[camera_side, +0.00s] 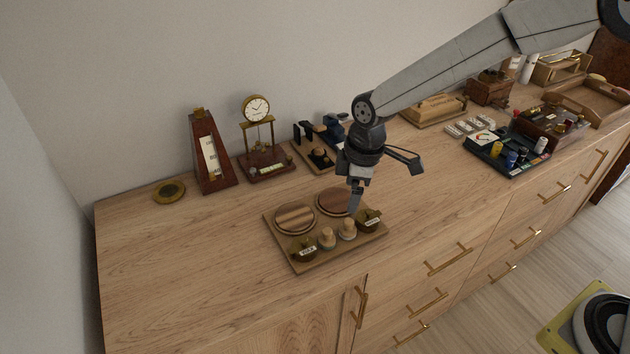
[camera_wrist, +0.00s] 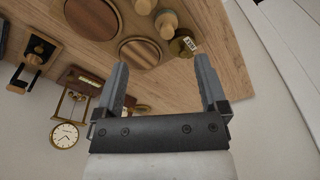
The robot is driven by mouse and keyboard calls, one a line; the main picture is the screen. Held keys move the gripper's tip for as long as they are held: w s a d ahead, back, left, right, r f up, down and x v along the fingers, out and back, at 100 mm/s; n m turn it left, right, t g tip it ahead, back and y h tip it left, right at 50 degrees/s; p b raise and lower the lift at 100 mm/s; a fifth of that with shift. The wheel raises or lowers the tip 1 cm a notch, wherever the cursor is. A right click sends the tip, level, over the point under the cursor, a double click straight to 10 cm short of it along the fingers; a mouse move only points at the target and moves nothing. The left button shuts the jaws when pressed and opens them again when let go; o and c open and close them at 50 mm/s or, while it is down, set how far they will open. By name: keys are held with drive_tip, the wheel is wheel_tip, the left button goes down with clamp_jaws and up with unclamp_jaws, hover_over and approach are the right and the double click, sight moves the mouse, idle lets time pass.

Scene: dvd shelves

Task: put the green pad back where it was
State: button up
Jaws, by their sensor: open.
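I cannot pick out a green pad with certainty. A round brass-rimmed piece with a dark greenish middle (camera_side: 170,191) lies at the left end of the wooden top. My gripper (camera_side: 355,207) points down over the board, close to the brown disc. In the wrist view my gripper (camera_wrist: 160,72) has its fingers wide apart with nothing between them. Contact with the board cannot be told.
A metronome (camera_side: 209,155), a brass clock (camera_side: 257,108) and a small dark stand (camera_side: 318,152) line the wall behind. The top left of the board is clear.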

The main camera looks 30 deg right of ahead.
drive_tip(key=s+d+r+m+t+h, duration=0.1)
drive_tip(key=s+d+m, duration=1)
drive_tip(key=s+d, duration=0.4)
drive_tip(key=shift+s+d+r+m+t, duration=0.3)
drive_tip(key=shift+s+m+t, duration=0.1)
drive_tip(key=shift+s, duration=0.25)
